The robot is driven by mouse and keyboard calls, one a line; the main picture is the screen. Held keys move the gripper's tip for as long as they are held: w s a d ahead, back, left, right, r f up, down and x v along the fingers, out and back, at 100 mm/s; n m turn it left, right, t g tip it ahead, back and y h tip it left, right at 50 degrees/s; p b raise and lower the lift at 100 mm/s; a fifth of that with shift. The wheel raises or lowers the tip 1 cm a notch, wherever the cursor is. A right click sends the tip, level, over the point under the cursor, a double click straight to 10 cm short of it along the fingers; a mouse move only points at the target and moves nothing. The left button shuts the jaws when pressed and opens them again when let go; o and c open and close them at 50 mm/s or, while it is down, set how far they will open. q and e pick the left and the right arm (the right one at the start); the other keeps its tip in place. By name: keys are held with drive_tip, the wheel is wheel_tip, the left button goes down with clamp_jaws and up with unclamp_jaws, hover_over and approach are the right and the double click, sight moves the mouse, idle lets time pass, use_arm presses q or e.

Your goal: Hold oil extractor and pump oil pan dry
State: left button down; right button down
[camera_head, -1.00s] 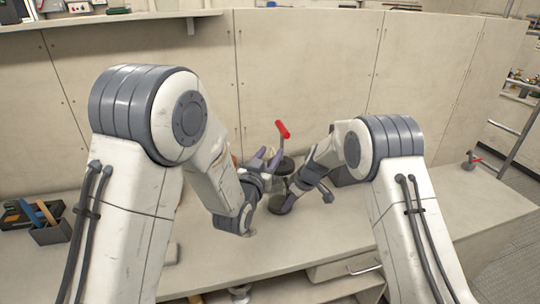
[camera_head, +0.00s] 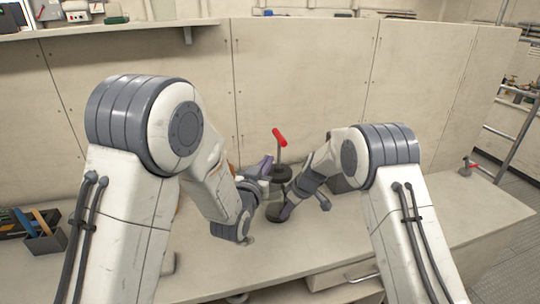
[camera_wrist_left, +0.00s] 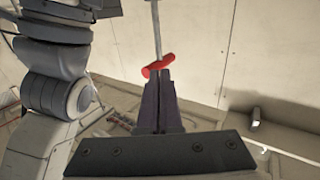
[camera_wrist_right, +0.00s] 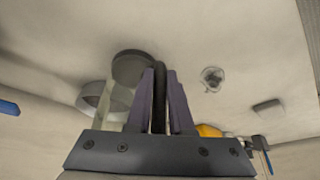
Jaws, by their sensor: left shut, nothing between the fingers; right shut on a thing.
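The oil extractor stands on the bench in the head view, with a red T-handle (camera_head: 279,137) on a thin upright rod above a dark cap (camera_head: 281,173). Its body is partly hidden by my grippers. My left gripper (camera_head: 263,167) is shut and empty beside the extractor, below the red handle's level. In the left wrist view the red handle (camera_wrist_left: 158,65) shows just past the shut fingertips; I cannot tell if they touch. My right gripper (camera_wrist_right: 159,72) is shut on a black upright part of the extractor (camera_wrist_right: 158,100), beside its clear cylinder (camera_wrist_right: 118,103). I cannot make out the oil pan.
A dark organiser with tools (camera_head: 43,240) sits at the bench's left. A small red-handled fitting (camera_head: 467,165) is at the right end, near a ladder (camera_head: 520,140). Panelled walls close off the back. The bench front and right are mostly clear.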

use_arm(q)
drive_tip(key=w+a+r+n+g+y, duration=0.1)
drive_tip(key=w+a+g+y, duration=0.15)
drive_tip(key=w, duration=0.35)
drive_tip(key=w+a+r+n+g+y, duration=0.1)
drive_tip(key=w+a+r+g, duration=0.1)
drive_tip(key=w+g, duration=0.3)
drive_tip(key=s+d+r+n+y, duration=0.1)
drive_tip(key=s+d+r+n, duration=0.3)
drive_tip(key=r, duration=0.3)
drive_tip(key=s+d+r+n+y, duration=0.2)
drive_tip(key=s+d+r, duration=0.25)
drive_tip(key=r, duration=0.25)
approach(278, 132)
drive_tip(key=w+a, duration=0.2)
drive_tip(key=w, duration=0.2)
drive_tip(key=f, duration=0.1)
drive_tip(key=d+f, duration=0.1)
drive_tip(key=shift+w+f+g, duration=0.15)
drive_tip(key=shift+f+g, duration=0.1)
drive_tip(key=shift+g, duration=0.1)
drive_tip(key=shift+d+f, duration=0.15)
drive_tip(key=shift+f, duration=0.35)
